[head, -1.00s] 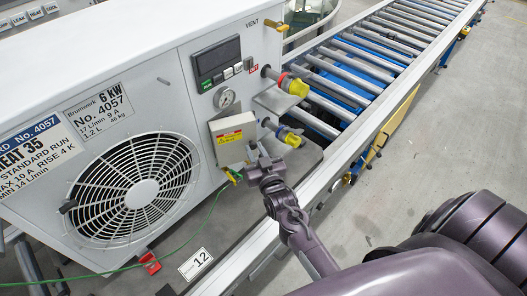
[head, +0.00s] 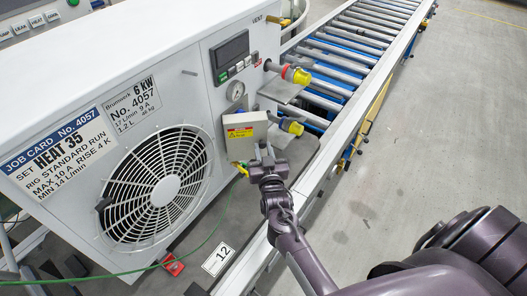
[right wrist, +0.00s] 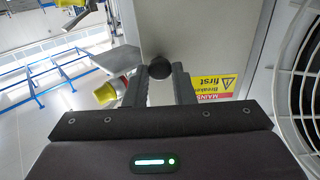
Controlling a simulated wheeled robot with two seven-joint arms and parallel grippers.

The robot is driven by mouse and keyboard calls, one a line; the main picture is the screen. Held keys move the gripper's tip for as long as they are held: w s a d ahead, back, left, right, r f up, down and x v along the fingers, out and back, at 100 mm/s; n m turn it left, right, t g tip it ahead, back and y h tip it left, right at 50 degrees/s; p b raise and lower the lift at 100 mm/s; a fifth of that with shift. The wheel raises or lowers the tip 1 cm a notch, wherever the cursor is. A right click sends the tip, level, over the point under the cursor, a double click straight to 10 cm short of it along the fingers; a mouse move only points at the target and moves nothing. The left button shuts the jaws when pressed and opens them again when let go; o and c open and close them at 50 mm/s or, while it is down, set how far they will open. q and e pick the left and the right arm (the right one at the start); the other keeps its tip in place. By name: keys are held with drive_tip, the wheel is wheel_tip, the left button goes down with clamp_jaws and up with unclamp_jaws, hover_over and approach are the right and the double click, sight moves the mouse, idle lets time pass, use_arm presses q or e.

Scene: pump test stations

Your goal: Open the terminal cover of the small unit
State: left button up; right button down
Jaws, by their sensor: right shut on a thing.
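The small unit (head: 90,85) is a white box with a round fan grille, a display and a job card, No. 4057. Its terminal cover (head: 246,131) is a small light grey box with a yellow-and-red label on the front, right of the fan. It also shows close up in the right wrist view (right wrist: 203,40). My right gripper (head: 263,155) is at the cover's lower right edge. In the right wrist view its fingers (right wrist: 164,82) are shut on a round black knob (right wrist: 160,68) at the cover. The cover looks closed. My left gripper is out of view.
Yellow-capped connectors (head: 298,76) stick out right of the cover, close to my gripper. A gauge (head: 237,90) sits above it. A green cable (head: 190,252) hangs below. A roller conveyor (head: 350,60) runs behind; grey floor (head: 430,130) at right is clear.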

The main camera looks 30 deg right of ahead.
drive_tip(key=shift+r, duration=0.1)
drive_tip(key=c, duration=1.3)
unclamp_jaws()
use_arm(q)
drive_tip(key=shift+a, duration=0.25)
use_arm(e)
drive_tip(key=shift+o, duration=0.3)
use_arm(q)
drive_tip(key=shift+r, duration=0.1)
use_arm(e)
drive_tip(key=shift+s+a+p, duration=0.15)
drive_tip(key=shift+s+p, duration=0.2)
drive_tip(key=shift+p, duration=0.05)
use_arm(q)
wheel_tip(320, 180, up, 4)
drive_tip(key=p, duration=0.3)
use_arm(e)
drive_tip(key=v, duration=0.7)
